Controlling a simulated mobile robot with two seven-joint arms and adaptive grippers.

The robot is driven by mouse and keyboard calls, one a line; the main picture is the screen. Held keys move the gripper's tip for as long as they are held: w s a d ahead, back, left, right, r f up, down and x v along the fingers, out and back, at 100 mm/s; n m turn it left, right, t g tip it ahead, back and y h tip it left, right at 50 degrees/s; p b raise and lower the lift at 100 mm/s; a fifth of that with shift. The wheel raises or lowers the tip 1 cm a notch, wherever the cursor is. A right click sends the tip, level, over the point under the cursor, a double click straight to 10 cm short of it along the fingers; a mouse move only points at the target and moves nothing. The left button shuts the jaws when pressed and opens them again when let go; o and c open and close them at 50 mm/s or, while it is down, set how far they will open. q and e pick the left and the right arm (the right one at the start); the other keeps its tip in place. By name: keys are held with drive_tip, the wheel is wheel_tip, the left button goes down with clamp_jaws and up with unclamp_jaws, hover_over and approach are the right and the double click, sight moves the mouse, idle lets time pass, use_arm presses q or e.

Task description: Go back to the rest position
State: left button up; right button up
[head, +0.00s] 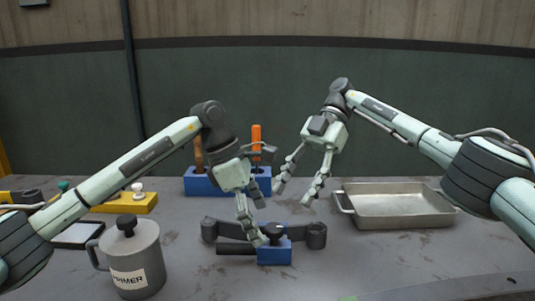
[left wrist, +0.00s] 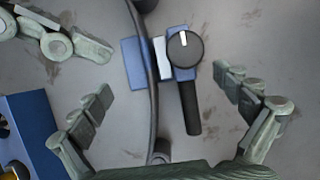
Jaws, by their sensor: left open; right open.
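My left gripper (head: 262,220) is open and empty above a blue clamp (head: 274,256), with one finger reaching down close to it. A dark leaf spring (head: 315,235) with rolled eyes lies across the clamp. In the left wrist view my left gripper (left wrist: 160,85) has its fingers spread wide, and the clamp (left wrist: 135,62), its round black knob (left wrist: 185,48) and black handle (left wrist: 190,110) lie between and beyond them. My right gripper (head: 293,195) is open and empty, higher and to the right, fingers pointing down. It also shows in the left wrist view (left wrist: 75,45).
A blue tool block (head: 200,182) with a wooden and an orange handle stands behind my left gripper. A metal tray (head: 395,222) is at right, a grey primer can (head: 138,265) at front left, and a yellow block (head: 125,205) behind it. The front right table is mostly clear.

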sight(277, 226)
use_arm(q)
drive_tip(key=v, duration=0.7)
drive_tip(key=x, duration=1.1)
drive_tip(key=shift+d+f, duration=0.1)
drive_tip(key=shift+f, duration=0.1)
use_arm(e)
drive_tip(key=shift+s+a+f, duration=0.1)
drive_tip(key=shift+s+f, duration=0.05)
drive_tip(key=shift+f, duration=0.05)
drive_tip(key=x, duration=0.7)
drive_tip(key=shift+s+a+f, duration=0.1)
drive_tip(key=shift+s+a, duration=0.05)
drive_tip(key=shift+s, duration=0.05)
drive_tip(key=shift+w+d+m+y, duration=0.1)
drive_tip(key=shift+d+m+y, duration=0.15)
drive_tip(key=shift+m, duration=0.25)
use_arm(q)
drive_tip(key=shift+r, duration=0.1)
use_arm(e)
drive_tip(key=m+t+y, duration=0.1)
drive_tip(key=m+t, duration=0.1)
drive_tip(key=m, duration=0.1)
drive_tip(key=shift+t+y, duration=0.25)
drive_tip(key=shift+t, duration=0.15)
drive_tip(key=w+d+r+m+t, duration=0.1)
drive_tip(key=w+d+r+m, duration=0.1)
drive_tip(key=d+r, duration=0.6)
drive_tip(key=shift+r, duration=0.45)
drive_tip(key=shift+s+d, duration=0.1)
